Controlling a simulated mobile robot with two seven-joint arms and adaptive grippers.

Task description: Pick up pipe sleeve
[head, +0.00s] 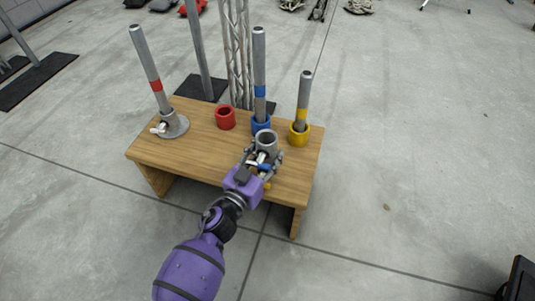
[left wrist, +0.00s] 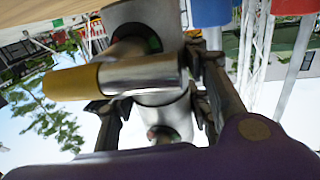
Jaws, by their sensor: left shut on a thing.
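The pipe sleeve (head: 266,140) is a grey metal cylinder with an open top. It is upright, at the front of the wooden table in front of the blue ring. My left gripper (head: 263,158) is shut on it, with a finger on each side. In the left wrist view, the shiny metal sleeve (left wrist: 160,95) lies between the fingers, and a yellow-tipped metal part (left wrist: 75,83) sticks out to the left. I cannot tell whether the sleeve touches the table. My right gripper is not in view.
The wooden table (head: 205,150) bears a red-banded pipe (head: 150,70) in a flanged base, an empty red ring (head: 225,118), a blue-banded pipe (head: 259,65) in a blue ring, and a yellow-banded pipe (head: 304,95) in a yellow ring (head: 299,137). Floor to the right is mostly clear.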

